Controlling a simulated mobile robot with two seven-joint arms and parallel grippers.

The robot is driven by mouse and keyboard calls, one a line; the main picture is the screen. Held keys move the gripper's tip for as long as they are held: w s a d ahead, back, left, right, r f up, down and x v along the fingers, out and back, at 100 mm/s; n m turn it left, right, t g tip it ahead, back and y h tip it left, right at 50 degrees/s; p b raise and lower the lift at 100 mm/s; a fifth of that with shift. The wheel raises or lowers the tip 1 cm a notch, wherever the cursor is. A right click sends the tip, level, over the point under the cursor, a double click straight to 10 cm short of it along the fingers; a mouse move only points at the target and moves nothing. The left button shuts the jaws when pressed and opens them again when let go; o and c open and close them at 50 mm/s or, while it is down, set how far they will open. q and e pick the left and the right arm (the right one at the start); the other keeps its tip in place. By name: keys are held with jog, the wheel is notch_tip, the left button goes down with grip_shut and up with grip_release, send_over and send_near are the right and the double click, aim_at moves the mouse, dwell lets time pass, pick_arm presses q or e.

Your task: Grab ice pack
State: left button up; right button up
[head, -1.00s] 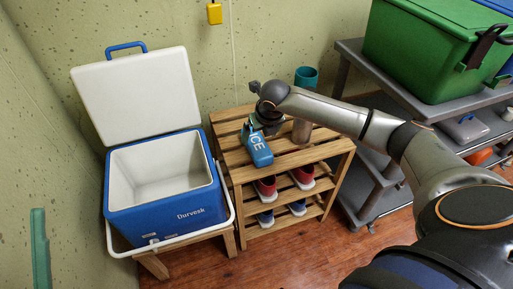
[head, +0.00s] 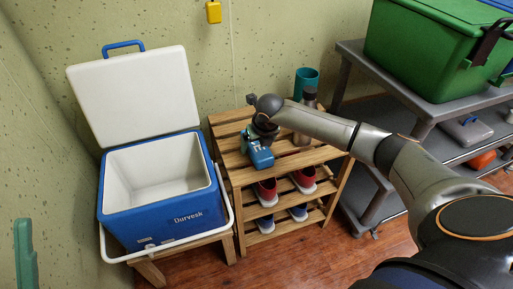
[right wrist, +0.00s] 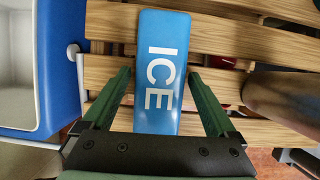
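The blue ice pack (head: 261,158), marked ICE in white, lies on the top slats of a wooden rack (head: 296,161). My right gripper (head: 257,146) is down over it and hides part of it in the head view. In the right wrist view the ice pack (right wrist: 160,62) lies between the two green fingers of my right gripper (right wrist: 160,74). The fingers are apart, one on each side, with narrow gaps visible beside the pack. One green finger, seemingly of my left gripper (head: 25,255), shows at the left edge of the head view; its opening cannot be judged.
An open blue and white cooler (head: 165,222) stands left of the rack. A grey-brown bottle (head: 307,101) and a teal cup (head: 306,81) stand on the rack's top. Red shoes (head: 266,191) and blue shoes (head: 265,223) sit below. A grey shelf (head: 424,109) with a green bin (head: 425,50) is at right.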

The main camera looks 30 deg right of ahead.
grip_shut()
dwell(0.5)
jog(key=shift+r, duration=0.15)
